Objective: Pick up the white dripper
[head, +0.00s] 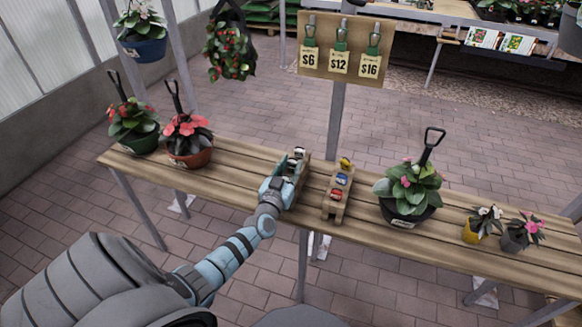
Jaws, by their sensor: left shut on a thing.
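My left gripper (293,172) reaches over the slatted wooden table to a small wooden rack (303,175) near the table's middle. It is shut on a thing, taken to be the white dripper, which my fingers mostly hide. A small white and dark item (299,151) shows at the rack's far end, just beyond my fingers. I cannot tell whether the held thing is clear of the rack. My right gripper is not in view.
A second wooden rack (336,207) stands just right with a yellow (346,163), a blue (342,179) and a red (337,194) item. Potted plants (190,138) stand at left, others (408,192) at right. A price board (340,47) stands behind. Bare table (235,180) lies left of my gripper.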

